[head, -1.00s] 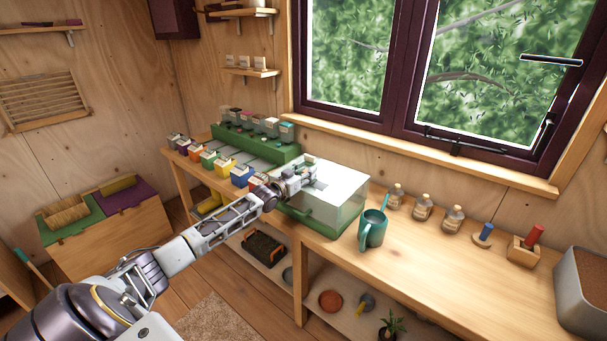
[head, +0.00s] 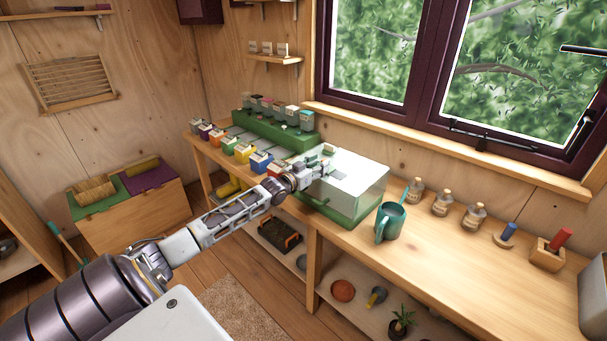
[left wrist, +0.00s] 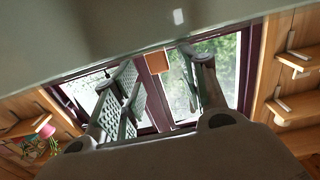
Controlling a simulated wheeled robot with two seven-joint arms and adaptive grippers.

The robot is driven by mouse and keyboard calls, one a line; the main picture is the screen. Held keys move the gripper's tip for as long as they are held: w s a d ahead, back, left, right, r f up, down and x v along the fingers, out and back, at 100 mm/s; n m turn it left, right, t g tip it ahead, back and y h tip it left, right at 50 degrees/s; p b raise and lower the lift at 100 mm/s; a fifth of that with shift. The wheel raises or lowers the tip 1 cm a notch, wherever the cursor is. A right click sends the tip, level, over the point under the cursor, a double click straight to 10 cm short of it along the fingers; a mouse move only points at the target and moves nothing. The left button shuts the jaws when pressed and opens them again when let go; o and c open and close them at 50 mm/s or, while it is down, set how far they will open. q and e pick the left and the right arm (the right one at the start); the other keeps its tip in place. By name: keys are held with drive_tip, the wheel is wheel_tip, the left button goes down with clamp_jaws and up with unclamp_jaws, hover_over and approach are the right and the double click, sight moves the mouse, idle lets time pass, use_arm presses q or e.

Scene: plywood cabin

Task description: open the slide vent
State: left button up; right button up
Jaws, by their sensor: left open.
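A slatted wooden vent panel (head: 69,82) hangs on the left wall, away from my arms. My left gripper (head: 322,163) is at the left side of the lid's top; whether it touches is unclear. In the left wrist view the two fingers of my left gripper (left wrist: 160,60) are apart. A small orange-brown block (left wrist: 158,62) shows between them, below a pale green surface (left wrist: 90,30). My right gripper is not in view.
A teal mug (head: 390,222) stands just right of the box. Several bottles (head: 441,202) line the wall behind. Coloured small boxes (head: 243,153) and a green rack (head: 270,128) stand left of it. The bench's front right (head: 470,270) is clear.

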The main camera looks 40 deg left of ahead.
use_arm(q)
drive_tip(key=s, duration=0.7)
drive_tip(key=shift+s+a, duration=0.3)
drive_tip(key=shift+s, duration=0.1)
idle(0.4)
idle(0.6)
